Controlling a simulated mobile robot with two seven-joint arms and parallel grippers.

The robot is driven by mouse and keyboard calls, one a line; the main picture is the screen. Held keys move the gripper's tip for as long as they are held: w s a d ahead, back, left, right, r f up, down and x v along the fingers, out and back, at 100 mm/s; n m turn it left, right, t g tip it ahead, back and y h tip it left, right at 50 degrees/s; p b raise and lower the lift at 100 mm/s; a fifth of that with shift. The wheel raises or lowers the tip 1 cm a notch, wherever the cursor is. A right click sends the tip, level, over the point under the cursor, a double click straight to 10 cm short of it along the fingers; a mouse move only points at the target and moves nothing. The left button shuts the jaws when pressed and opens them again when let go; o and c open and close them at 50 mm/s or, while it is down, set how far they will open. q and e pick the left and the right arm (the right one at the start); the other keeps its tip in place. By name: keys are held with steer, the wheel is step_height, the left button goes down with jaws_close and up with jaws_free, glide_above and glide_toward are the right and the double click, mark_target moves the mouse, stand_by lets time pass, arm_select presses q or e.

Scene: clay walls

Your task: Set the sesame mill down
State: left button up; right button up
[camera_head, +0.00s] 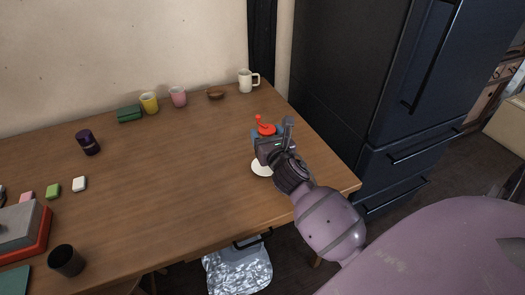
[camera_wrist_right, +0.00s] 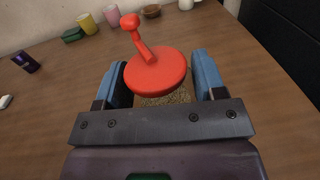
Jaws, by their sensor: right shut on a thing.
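The sesame mill (camera_head: 266,129) has a red lid with a crank and knob. In the right wrist view the mill (camera_wrist_right: 156,72) stands between the blue fingers, and a speckled tan body shows below the lid. My right gripper (camera_head: 268,142) is shut on it, over the right part of the wooden table (camera_head: 190,165). The gripper hides most of the mill's body and its base, so I cannot tell whether it touches anything below. A white round dish (camera_head: 261,168) shows just below the gripper. My left gripper is not in view.
A dark purple jar (camera_head: 88,143) and dark cup (camera_head: 66,260) are left. The table's middle is clear. A dark fridge (camera_head: 385,80) stands right.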

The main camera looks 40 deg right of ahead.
steer(key=shift+f, duration=0.6)
step_height(320, 180, down, 4)
steer(key=shift+f+b, duration=0.15)
steer(key=shift+b, duration=0.8)
steer(key=o, duration=0.6)
steer(key=shift+f, duration=0.1)
steer(key=o, duration=0.5)
steer(key=shift+c, duration=0.2)
